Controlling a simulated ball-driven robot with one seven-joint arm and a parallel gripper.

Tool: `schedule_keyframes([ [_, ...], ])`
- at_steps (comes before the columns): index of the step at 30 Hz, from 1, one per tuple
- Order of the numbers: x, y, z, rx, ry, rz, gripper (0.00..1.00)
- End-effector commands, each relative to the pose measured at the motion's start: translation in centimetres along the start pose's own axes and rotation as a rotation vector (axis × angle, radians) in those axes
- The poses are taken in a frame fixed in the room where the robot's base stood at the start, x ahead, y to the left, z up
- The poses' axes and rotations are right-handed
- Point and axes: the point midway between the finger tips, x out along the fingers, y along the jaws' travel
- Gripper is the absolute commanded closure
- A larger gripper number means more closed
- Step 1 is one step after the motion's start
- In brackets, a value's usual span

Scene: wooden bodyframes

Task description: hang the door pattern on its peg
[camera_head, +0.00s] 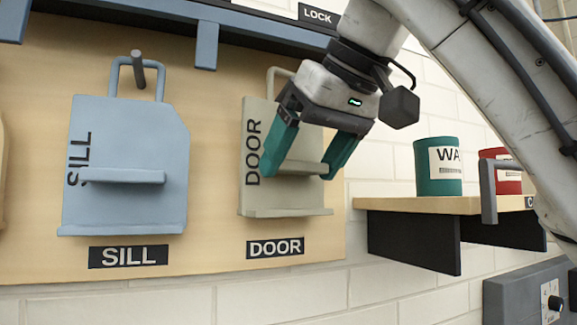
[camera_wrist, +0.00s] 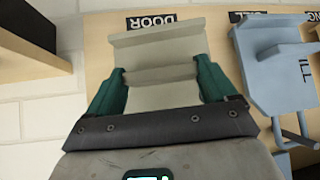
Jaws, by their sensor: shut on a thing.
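The door pattern (camera_head: 250,195) is a pale grey-beige plate with DOOR lettered on it, a loop handle at its top and a ledge across its front. It is upright against the wooden board (camera_head: 215,150), above the DOOR label (camera_head: 275,247). My gripper (camera_head: 297,171) is in front of it, its green fingers shut on the ends of the ledge. The wrist view shows the pattern (camera_wrist: 165,45) between the fingers. The top loop is partly hidden by my gripper, and I cannot see its peg or tell whether the loop is over it.
The blue sill pattern (camera_head: 125,140) hangs at left, its loop around a peg (camera_head: 138,68). A blue rail (camera_head: 206,45) runs above. At right, a shelf (camera_head: 420,205) holds a green can (camera_head: 438,165) and a red can (camera_head: 513,180), partly behind my arm.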

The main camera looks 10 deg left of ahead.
Motion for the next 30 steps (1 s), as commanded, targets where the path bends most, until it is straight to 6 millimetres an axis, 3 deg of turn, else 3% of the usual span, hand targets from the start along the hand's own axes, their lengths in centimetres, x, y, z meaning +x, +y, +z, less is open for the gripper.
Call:
schedule_keyframes([
  [30, 0.81, 0.04, 0.63, 0.000, 0.002, 0.001, 0.52],
])
